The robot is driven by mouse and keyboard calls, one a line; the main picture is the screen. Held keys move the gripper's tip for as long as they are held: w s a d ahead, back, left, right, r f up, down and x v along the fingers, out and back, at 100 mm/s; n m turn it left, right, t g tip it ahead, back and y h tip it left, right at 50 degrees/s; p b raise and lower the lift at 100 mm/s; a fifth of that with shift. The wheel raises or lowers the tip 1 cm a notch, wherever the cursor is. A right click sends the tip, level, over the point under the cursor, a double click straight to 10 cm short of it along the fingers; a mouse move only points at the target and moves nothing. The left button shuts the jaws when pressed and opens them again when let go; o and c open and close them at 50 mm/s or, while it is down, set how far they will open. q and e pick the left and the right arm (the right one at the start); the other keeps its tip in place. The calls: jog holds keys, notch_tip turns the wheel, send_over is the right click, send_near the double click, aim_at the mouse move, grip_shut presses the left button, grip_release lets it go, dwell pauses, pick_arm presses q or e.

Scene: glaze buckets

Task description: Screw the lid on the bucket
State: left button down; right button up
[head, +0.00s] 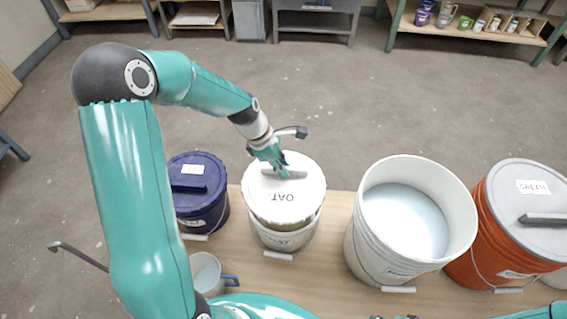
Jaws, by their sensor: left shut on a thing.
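The white lid marked "OAT" (262,205) is over a white bucket (284,241) in the middle of the bench. An olive strip shows between the lid's near edge and the bucket's near rim. The lid looks raised or set a little back, and I cannot tell whether it touches the rim. My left gripper (284,173) is shut on the bar handle on top of the lid, reaching in from above. Its fingers hide part of the handle. Only small bits at the bottom edge look like my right gripper (393,317); its jaws cannot be made out.
A lidded dark blue bucket (200,209) stands to the left, with a jug (207,272) in front of it. To the right are an open white bucket (368,235) holding pale liquid and an orange bucket (480,250) with a grey lid. Shelves (470,30) stand far back.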

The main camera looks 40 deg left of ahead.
pick_arm(q)
notch_tip(320, 180, down, 4)
jog(key=b, duration=0.3)
jog(key=shift+w+d+r, duration=0.1)
jog(key=shift+r, duration=0.1)
jog(key=shift+f+b, duration=0.4)
jog(key=shift+f, duration=0.4)
jog(key=shift+r+p, duration=0.15)
jog(key=shift+p, duration=0.2)
jog(key=shift+f, duration=0.7)
dwell(0.9)
jog(key=shift+f, duration=0.15)
dwell(0.7)
jog(key=c, duration=0.6)
grip_release()
jog(key=shift+c, duration=0.2)
jog(key=shift+r+p, duration=3.25)
jog(key=shift+r, duration=0.25)
